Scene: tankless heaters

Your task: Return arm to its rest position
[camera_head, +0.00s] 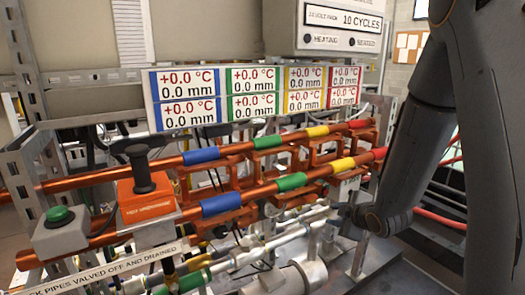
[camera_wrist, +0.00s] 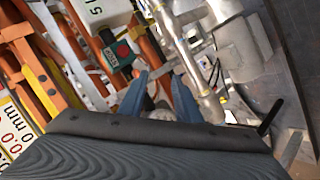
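My arm (camera_head: 428,120) comes down along the right side of the head view, in front of the right end of the pipe rig. My gripper (camera_head: 340,215) is low beside the rig's right end, and its fingers are small and partly lost against the pipes there. In the wrist view my gripper (camera_wrist: 160,92) shows two blue-grey fingers spread apart. Pale metal parts show behind the gap, and I see nothing clearly held. No marker of a rest position shows.
Orange copper pipes (camera_head: 110,176) with coloured bands cross the rig close to my gripper. White pipes (camera_head: 290,238) and a metal cylinder (camera_head: 290,279) lie below. A display panel (camera_head: 255,93) and a control box (camera_head: 325,25) stand behind. Red hoses (camera_head: 440,218) run at the right.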

